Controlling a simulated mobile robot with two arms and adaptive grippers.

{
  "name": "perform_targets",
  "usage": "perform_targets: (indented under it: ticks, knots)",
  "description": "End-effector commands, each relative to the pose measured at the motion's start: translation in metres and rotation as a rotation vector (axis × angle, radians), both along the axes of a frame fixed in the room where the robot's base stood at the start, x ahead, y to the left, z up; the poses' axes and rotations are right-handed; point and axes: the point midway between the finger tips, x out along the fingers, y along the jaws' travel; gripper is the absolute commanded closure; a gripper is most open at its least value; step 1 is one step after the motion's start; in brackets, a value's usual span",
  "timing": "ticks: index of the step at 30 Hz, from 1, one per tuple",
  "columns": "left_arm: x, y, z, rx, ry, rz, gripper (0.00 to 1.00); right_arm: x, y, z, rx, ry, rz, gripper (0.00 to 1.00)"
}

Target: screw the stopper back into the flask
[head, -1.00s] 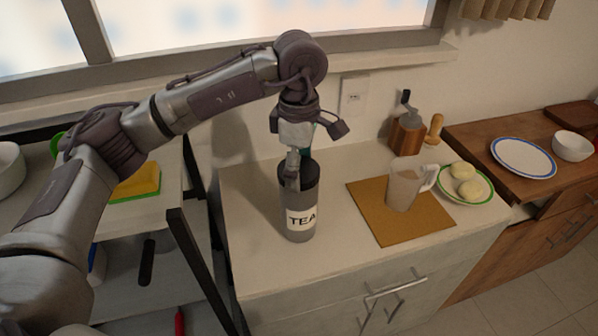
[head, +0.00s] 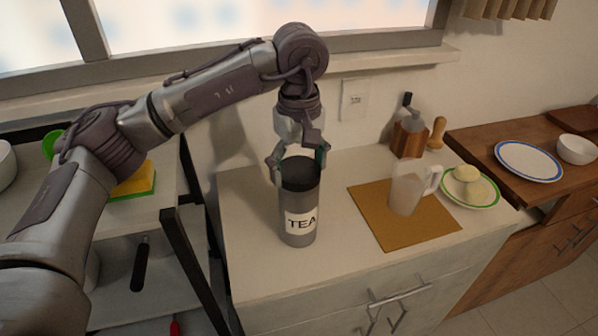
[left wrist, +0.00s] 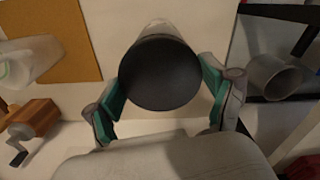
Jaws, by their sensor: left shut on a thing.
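The flask (head: 299,221) is a grey cylinder with a white TEA label, standing upright on the white counter. The dark stopper (head: 300,173) is at its top; in the left wrist view its round black top (left wrist: 160,72) faces the camera. I cannot tell how deep it sits in the flask. My left gripper (head: 298,158) points down from above, with its fingers on either side of the stopper. In the left wrist view the green-padded fingers (left wrist: 160,98) are shut on the stopper's sides. My right gripper is not in view.
A pitcher (head: 406,190) stands on a tan mat (head: 387,230) to the right. Behind it are a grinder (head: 409,137) and a green-rimmed plate (head: 483,195) with pale food. A shelf with a yellow sponge (head: 138,180) is at left. The counter's front is clear.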

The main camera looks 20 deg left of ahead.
Motion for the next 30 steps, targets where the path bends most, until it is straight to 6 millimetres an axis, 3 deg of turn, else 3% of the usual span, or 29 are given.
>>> perform_targets:
  ticks: [6, 17, 30]
  knots:
    - [0.000, 0.000, -0.001, 0.000, -0.001, -0.212, 0.53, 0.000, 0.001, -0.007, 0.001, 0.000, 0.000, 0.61]
    - [0.000, 0.000, -0.001, 0.000, -0.001, -0.267, 0.53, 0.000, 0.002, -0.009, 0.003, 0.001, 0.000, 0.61]
    - [0.000, 0.000, -0.002, -0.002, -0.001, -0.946, 0.53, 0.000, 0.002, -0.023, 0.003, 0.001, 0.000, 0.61]
